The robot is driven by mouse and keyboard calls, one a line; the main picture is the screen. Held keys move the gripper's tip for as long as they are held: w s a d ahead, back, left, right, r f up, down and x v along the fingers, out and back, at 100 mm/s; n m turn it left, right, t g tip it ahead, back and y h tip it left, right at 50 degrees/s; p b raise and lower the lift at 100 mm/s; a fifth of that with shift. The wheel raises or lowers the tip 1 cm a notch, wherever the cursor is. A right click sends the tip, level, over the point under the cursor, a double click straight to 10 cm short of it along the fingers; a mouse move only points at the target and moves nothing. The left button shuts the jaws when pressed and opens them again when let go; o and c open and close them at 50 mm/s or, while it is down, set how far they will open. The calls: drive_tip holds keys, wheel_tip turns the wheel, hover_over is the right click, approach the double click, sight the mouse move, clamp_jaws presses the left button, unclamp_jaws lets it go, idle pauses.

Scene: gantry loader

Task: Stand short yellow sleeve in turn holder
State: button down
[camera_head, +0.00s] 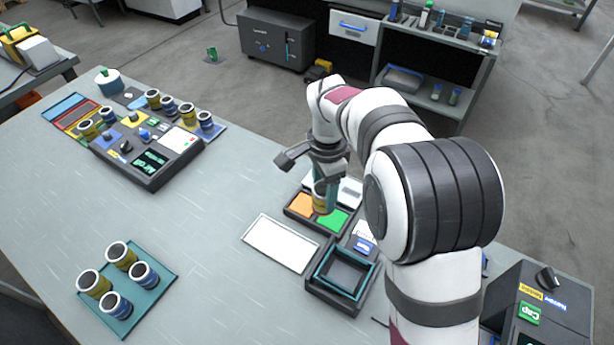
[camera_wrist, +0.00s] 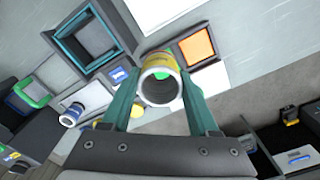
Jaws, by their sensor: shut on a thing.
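My gripper (camera_head: 326,192) is shut on a short yellow sleeve (camera_head: 319,202), with its teal fingers on either side of it. In the wrist view the sleeve (camera_wrist: 158,68) sits between the fingertips, its open round end facing the camera. It is over a dark block with orange (camera_head: 301,204) and green (camera_head: 333,219) pads; whether it touches the block is unclear. Beside that block is a dark box with a teal square frame (camera_head: 328,273), which also shows in the wrist view (camera_wrist: 57,43). I cannot tell which fixture is the turn holder.
A teal tray (camera_head: 150,303) with several yellow and blue sleeves lies front left. A dark panel (camera_head: 128,170) with more sleeves around it stands back left. A white plate (camera_head: 280,244) lies beside the pads. A control box (camera_head: 540,300) is at right. The table's middle is clear.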

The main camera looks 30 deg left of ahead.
drive_tip(key=s+d+r+n, duration=0.1)
drive_tip(key=s+d+n, duration=0.5)
drive_tip(key=s+d, duration=0.35)
drive_tip(key=shift+w+d+f, duration=0.1)
drive_tip(key=shift+w+f, duration=0.05)
drive_tip(key=shift+f, duration=1.25)
drive_tip(key=shift+w+d+f, duration=0.1)
drive_tip(key=shift+w+f, duration=0.1)
drive_tip(key=shift+f, duration=1.25)
drive_tip(key=shift+w+d+f, duration=0.1)
drive_tip(key=shift+w+f, duration=0.05)
drive_tip(key=shift+f, duration=1.25)
drive_tip(key=shift+f, duration=0.15)
unclamp_jaws()
wheel_tip(320, 180, up, 9)
